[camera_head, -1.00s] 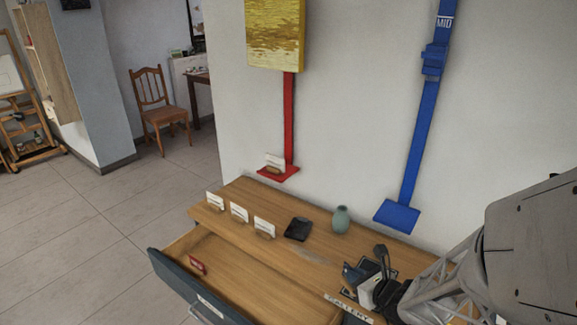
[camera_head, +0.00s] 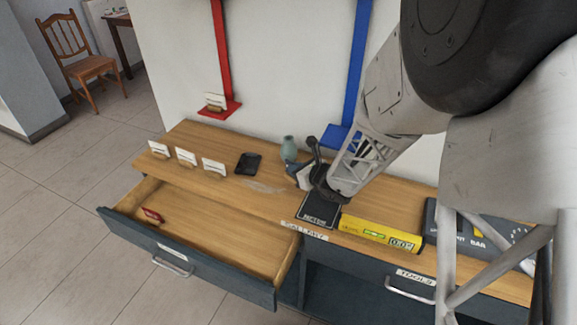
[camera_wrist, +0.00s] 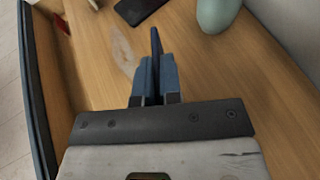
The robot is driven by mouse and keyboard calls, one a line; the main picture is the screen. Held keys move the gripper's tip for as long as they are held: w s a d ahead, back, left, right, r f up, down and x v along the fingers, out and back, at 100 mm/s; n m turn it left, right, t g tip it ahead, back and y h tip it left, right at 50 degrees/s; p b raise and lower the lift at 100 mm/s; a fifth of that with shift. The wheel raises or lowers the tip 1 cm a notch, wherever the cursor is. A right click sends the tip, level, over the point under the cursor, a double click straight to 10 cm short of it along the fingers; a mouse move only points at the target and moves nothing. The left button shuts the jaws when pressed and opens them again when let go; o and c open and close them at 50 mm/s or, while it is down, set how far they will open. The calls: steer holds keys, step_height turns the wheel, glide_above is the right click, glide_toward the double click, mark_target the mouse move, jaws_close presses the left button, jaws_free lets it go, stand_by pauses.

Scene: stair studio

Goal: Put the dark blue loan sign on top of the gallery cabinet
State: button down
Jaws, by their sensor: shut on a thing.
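The gallery cabinet (camera_head: 190,133) has a wooden top and dark fronts, with its left drawer (camera_head: 215,218) pulled out. My gripper (camera_head: 296,172) is low over the middle of the top, just in front of and right of the green vase. In the wrist view, my gripper (camera_wrist: 155,80) is shut on a thin dark blue piece, the loan sign (camera_wrist: 155,45), seen nearly edge-on between the fingers. Its face and lower edge are hidden, so I cannot tell if it touches the top.
Three white cards in wooden holders (camera_head: 186,157), a black flat object (camera_head: 248,163) and a green vase (camera_head: 289,149) stand on the top. A black box (camera_head: 319,209) and yellow box (camera_head: 380,233) lie to the right. A red sign (camera_head: 151,215) is in the drawer.

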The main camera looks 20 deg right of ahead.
steer(key=shift+w+d+f, duration=0.1)
steer(key=shift+w+d, duration=0.05)
steer(key=shift+w, duration=0.5)
steer(key=shift+w+d, duration=0.1)
steer(key=shift+w, duration=0.5)
steer(key=shift+f, duration=0.1)
steer(key=shift+f, duration=1.65)
steer(key=shift+f, duration=0.15)
steer(key=c, duration=1.3)
jaws_free()
steer(key=shift+s+r, duration=0.1)
steer(key=shift+r, duration=0.1)
steer(key=shift+v, duration=5.95)
steer(key=shift+f, duration=0.1)
